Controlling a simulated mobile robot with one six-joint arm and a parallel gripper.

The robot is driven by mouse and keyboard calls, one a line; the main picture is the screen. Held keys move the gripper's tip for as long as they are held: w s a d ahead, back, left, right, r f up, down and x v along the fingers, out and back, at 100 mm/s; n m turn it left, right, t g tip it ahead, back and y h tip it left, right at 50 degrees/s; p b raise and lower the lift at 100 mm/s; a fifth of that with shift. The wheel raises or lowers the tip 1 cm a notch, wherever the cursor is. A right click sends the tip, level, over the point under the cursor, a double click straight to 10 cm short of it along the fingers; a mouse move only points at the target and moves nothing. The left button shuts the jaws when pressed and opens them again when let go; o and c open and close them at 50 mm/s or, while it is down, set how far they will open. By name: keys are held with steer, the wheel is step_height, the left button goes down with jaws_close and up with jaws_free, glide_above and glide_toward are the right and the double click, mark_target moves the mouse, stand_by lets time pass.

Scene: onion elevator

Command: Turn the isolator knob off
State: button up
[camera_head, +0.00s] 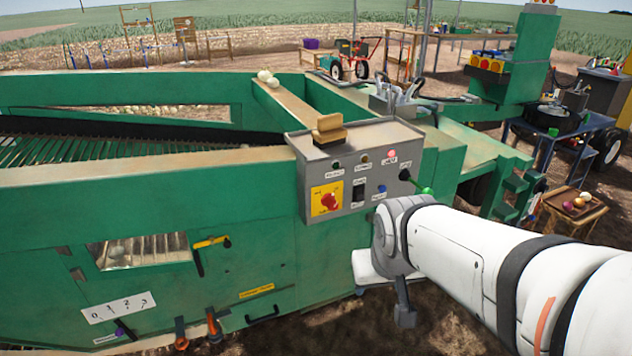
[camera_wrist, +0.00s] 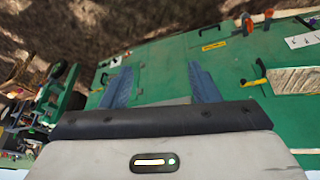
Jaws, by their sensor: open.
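The isolator knob (camera_head: 329,201) is red and sits on a yellow plate (camera_head: 317,196) at the lower left of the grey control box (camera_head: 368,160). The box is fixed to the green machine. My white arm reaches in from the right, and its wrist end is below and right of the box in the head view. My gripper (camera_wrist: 160,88) shows in the wrist view with its two blue-grey fingers wide apart and nothing between them. The fingers point toward the green side panel. The knob cannot be made out in the wrist view.
The box also bears a black switch (camera_head: 358,193), a blue button (camera_head: 381,190), a lit red lamp (camera_head: 392,153) and a green-tipped lever (camera_head: 427,190). A wooden brush (camera_head: 329,130) lies on top. A yellow handle (camera_head: 211,242) sticks out at left. Brown soil lies below.

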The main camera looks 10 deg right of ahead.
steer(key=w+d+f+n+t+b, duration=0.15)
steer(key=w+f+t+b, duration=0.25)
steer(key=w, duration=0.9)
steer(key=w+d+f+m+t+b, duration=0.15)
steer(key=w+f+t+b, duration=0.25)
steer(key=w, duration=0.9)
steer(key=n+t+y+b, duration=0.4)
steer(key=t+y+b, duration=0.1)
steer(key=y, duration=0.1)
glide_toward(334, 206)
steer(key=w, duration=0.3)
steer(key=shift+a+x, duration=0.25)
steer(key=shift+x, duration=1.75)
steer(key=shift+a+x, duration=0.25)
steer(key=shift+x, duration=1.75)
steer(key=shift+s, duration=0.15)
steer(key=shift+c, duration=0.4)
steer(key=c, duration=0.9)
